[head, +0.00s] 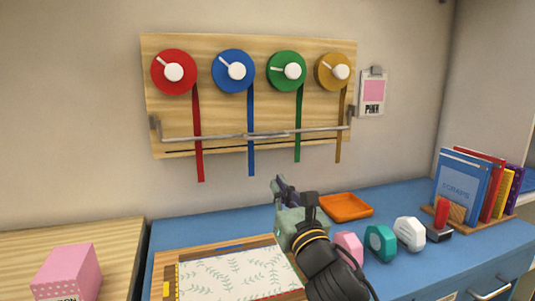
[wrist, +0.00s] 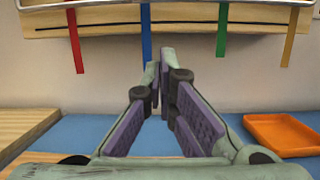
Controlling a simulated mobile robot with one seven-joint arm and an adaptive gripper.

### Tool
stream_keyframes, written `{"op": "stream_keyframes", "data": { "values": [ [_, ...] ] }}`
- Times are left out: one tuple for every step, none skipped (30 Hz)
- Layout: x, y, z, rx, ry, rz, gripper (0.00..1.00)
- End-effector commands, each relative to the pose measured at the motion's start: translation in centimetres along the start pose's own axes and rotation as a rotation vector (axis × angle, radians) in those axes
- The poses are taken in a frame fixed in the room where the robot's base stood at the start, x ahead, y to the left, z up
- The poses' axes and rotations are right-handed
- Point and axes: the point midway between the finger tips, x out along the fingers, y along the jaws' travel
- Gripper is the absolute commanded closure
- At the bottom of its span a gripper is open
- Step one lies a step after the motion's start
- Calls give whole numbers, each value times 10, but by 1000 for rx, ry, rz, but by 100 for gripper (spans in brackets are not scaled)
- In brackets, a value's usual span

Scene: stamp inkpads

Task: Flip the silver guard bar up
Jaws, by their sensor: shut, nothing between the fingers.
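The silver guard bar (head: 225,137) runs across the lower part of a wooden wall board (head: 210,111), hinged at brackets on both sides. It hangs low, in front of the red, blue, green and gold ribbons. It also shows along the top edge of the wrist view (wrist: 100,3). My gripper (head: 280,182) is below the board, over the blue counter, apart from the bar. In the wrist view the fingertips (wrist: 160,60) are together, with nothing between them, pointing toward the wall under the board.
An orange tray (head: 346,207) lies on the counter right of my gripper. Pink, teal and white stampers (head: 381,243) stand nearer. A patterned sheet (head: 235,275) lies at front left, a pink box (head: 68,272) farther left. Books (head: 465,185) stand at right. The wall below the ribbons is clear.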

Motion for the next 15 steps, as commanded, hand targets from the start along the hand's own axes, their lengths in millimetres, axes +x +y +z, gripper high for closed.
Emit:
{"op": "stream_keyframes", "data": {
  "values": [
    [-2,-4,-2,-16,6,-9,100],
    [-2,-6,-2,-21,8,-12,100],
    [-2,-7,-3,-24,10,-14,100],
    [-2,-7,-3,-24,10,-14,100],
    [-2,-6,-2,-24,9,-13,100],
    [-2,-6,-2,-23,9,-13,100],
    [-2,-6,-2,-23,9,-13,100],
    [-2,-6,-2,-23,8,-13,100],
    [-2,-6,-2,-22,8,-12,100],
    [-2,-6,-2,-22,8,-12,100],
    [-1,-6,-2,-22,8,-12,100],
    [0,-6,-2,-21,8,-12,100],
    [1,-6,-1,-21,8,-11,100],
    [3,-5,-1,-20,7,-11,100],
    [7,-5,0,-19,7,-10,100]
  ]
}}
